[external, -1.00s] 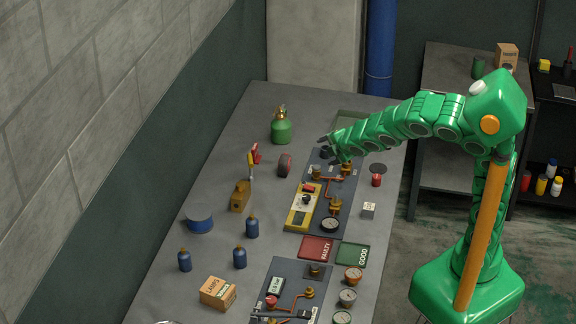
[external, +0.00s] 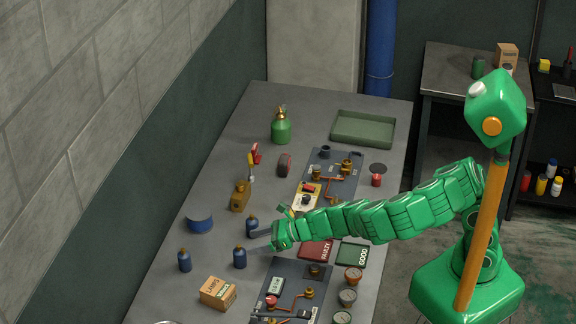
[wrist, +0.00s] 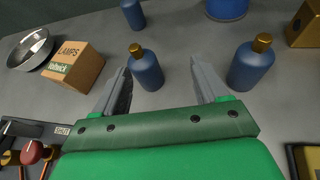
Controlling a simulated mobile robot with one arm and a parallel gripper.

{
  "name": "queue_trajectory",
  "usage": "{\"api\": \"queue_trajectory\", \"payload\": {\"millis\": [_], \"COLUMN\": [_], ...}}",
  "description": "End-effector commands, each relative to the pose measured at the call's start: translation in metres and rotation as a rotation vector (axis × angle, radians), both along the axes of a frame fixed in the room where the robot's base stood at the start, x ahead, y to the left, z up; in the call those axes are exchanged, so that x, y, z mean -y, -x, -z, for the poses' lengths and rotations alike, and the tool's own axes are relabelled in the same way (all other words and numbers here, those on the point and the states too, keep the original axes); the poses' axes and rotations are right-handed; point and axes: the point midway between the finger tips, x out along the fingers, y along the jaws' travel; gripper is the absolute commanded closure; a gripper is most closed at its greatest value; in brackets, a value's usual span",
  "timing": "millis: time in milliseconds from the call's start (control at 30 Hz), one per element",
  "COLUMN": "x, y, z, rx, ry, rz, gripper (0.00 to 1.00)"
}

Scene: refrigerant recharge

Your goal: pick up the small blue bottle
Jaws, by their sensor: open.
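Three similar small blue bottles with brass caps stand upright on the table. One (external: 239,258) is nearest the box and shows between my finger directions in the wrist view (wrist: 147,70). Another (external: 252,228) stands just off my right finger in the wrist view (wrist: 250,66). The third (external: 184,261) is farther toward the wall, at the top of the wrist view (wrist: 133,14). My gripper (wrist: 160,70) is open and empty, its fingers pointing toward the bottles. In the external view my gripper (external: 262,236) is low over the table, beside the two nearer bottles.
A cardboard LAMPS box (external: 218,292) and a metal bowl (wrist: 31,48) lie to the wrist view's left. A blue round can (external: 199,220) and a brass-coloured container (external: 240,196) stand beyond. Gauge panels (external: 290,285) and red and green trays (external: 353,255) lie near my arm.

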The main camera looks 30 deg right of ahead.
Motion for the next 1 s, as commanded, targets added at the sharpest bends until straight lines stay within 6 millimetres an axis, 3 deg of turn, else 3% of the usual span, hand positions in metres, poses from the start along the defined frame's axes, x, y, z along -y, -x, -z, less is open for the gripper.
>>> {"api": "queue_trajectory", "payload": {"millis": [100,200,733,1000], "x": [-0.011,-0.015,-0.040,-0.061], "y": [0.015,0.018,0.004,-0.009], "z": [0.009,0.011,0.021,0.031], "rx": [0.038,0.047,0.045,0.042], "ry": [0.024,0.027,0.024,0.025], "rz": [-0.070,-0.088,-0.087,-0.083], "gripper": [0.27,0.27,0.27,0.27]}}
